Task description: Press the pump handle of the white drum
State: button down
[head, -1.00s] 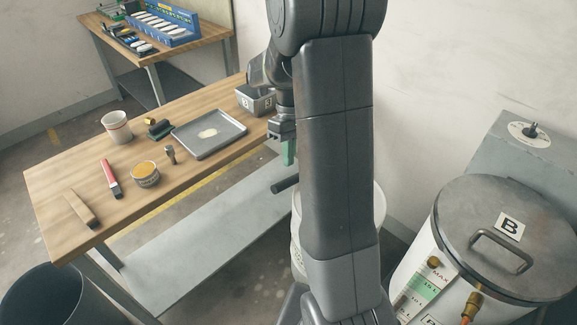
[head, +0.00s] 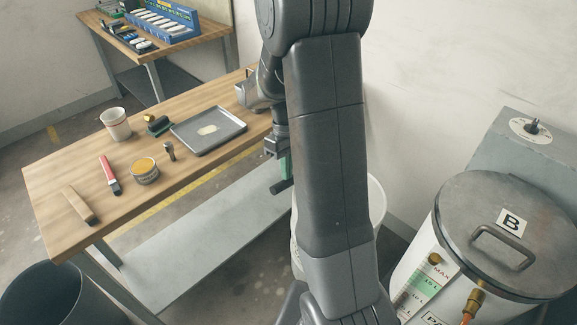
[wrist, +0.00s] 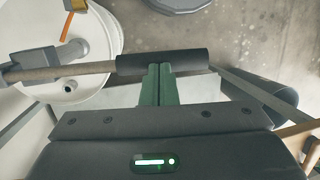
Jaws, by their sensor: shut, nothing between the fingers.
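The white drum (head: 377,203) stands behind my arm in the head view, which hides most of it. In the wrist view its round white top (wrist: 98,27) is at the upper left. The pump handle is a bar with a dark cylindrical grip (wrist: 190,62), running across the wrist view; the grip's end also shows in the head view (head: 279,187). My gripper (wrist: 158,68) is shut and empty. Its green fingertips (head: 285,175) are right over the grip, touching or nearly so; I cannot tell which.
A wooden workbench (head: 75,170) with a grey tray (head: 225,140), cup, tin and brushes is at the left. A drum marked B (head: 440,225) stands at the right. A dark bin (head: 45,290) is at the lower left, and a wall is behind my arm.

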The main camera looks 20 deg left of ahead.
aim_at(274, 186)
notch_tip(274, 186, down, 14)
jog(key=s+t+h+b, duration=0.1)
jog(key=s+t+b, duration=0.1)
jog(key=b, duration=0.7)
jog(key=shift+r+t+b, duration=0.15)
jog(key=shift+t+b, duration=0.25)
jog(key=shift+t, duration=0.1)
jog(key=s+a+r+p, duration=0.1)
jog(key=a+r+p, duration=0.1)
jog(key=r, duration=0.5)
jog(key=s+a+r+p, duration=0.1)
jog(key=a+r+p, duration=0.1)
jog(key=r, duration=0.5)
jog(key=shift+a+r, duration=0.25)
jog(key=shift+w+d+f, duration=0.2)
jog(key=shift+d+f, duration=0.1)
jog(key=shift+f, duration=0.75)
jog(key=shift+w+d+f, duration=0.25)
jog(key=shift+d+f, duration=0.1)
jog(key=shift+f, duration=0.65)
jog(key=shift+w+d+f, duration=0.2)
jog(key=shift+d+f, duration=0.1)
jog(key=shift+f, duration=0.75)
